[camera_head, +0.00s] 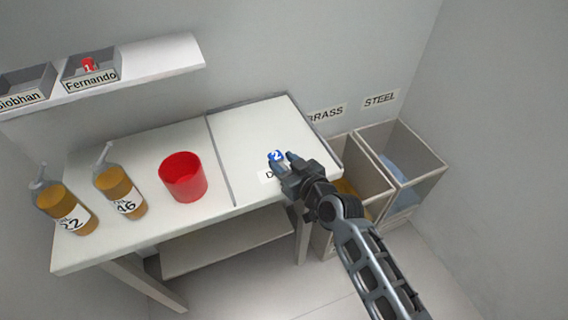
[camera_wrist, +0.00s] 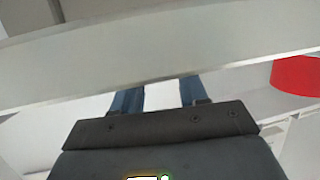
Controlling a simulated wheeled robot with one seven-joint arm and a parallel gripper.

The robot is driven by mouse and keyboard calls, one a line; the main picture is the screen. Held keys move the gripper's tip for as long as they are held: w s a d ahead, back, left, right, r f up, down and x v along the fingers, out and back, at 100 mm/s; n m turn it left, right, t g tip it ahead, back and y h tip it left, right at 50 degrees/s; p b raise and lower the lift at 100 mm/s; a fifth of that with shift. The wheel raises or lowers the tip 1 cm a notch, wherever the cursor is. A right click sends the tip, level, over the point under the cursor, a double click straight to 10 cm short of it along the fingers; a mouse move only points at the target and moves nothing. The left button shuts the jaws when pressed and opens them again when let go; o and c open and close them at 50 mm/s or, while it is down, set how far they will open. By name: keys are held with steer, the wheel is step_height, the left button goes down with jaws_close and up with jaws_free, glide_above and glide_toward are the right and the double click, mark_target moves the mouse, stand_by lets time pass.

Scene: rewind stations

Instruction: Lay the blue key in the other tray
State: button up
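The blue key (camera_head: 277,156) shows as a round blue tag marked 2, right at the tips of my gripper (camera_head: 281,161), over the front part of the table's right-hand panel. My two fingers stand apart, but I cannot tell whether they grip the tag. In the wrist view my fingers (camera_wrist: 160,98) also stand apart, and a pale band hides their tips; the key does not show there. On the wall shelf, the Fernando tray (camera_head: 92,83) holds a red tag marked 1 (camera_head: 88,65). The Siobhan tray (camera_head: 22,100), cut by the left edge, shows nothing inside.
A red cup (camera_head: 183,177) stands mid-table; it also shows in the wrist view (camera_wrist: 297,75). Two amber bottles (camera_head: 66,208) (camera_head: 121,193) stand at the left. Bins under BRASS and STEEL signs (camera_head: 380,100) stand right of the table. The panel (camera_head: 258,135) behind my gripper is clear.

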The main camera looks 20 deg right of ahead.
steer(key=shift+o, duration=1.4)
steer(key=shift+s+a+f, duration=0.1)
steer(key=shift+s+f, duration=0.05)
steer(key=shift+f, duration=0.3)
steer(key=shift+s+a+f, duration=0.1)
steer(key=shift+s+f, duration=0.05)
steer(key=shift+f, duration=0.25)
steer(key=shift+a, duration=0.25)
steer(key=shift+r+p, duration=0.6)
steer(key=shift+p, duration=0.15)
steer(key=shift+s, duration=0.4)
steer(key=v, duration=0.3)
steer(key=b+v, duration=0.1)
steer(key=v, duration=0.3)
steer(key=r+v, duration=0.1)
steer(key=v, duration=0.3)
steer(key=shift+w+d+r+b, duration=0.15)
steer(key=shift+d+b, duration=0.15)
steer(key=shift+d, duration=0.05)
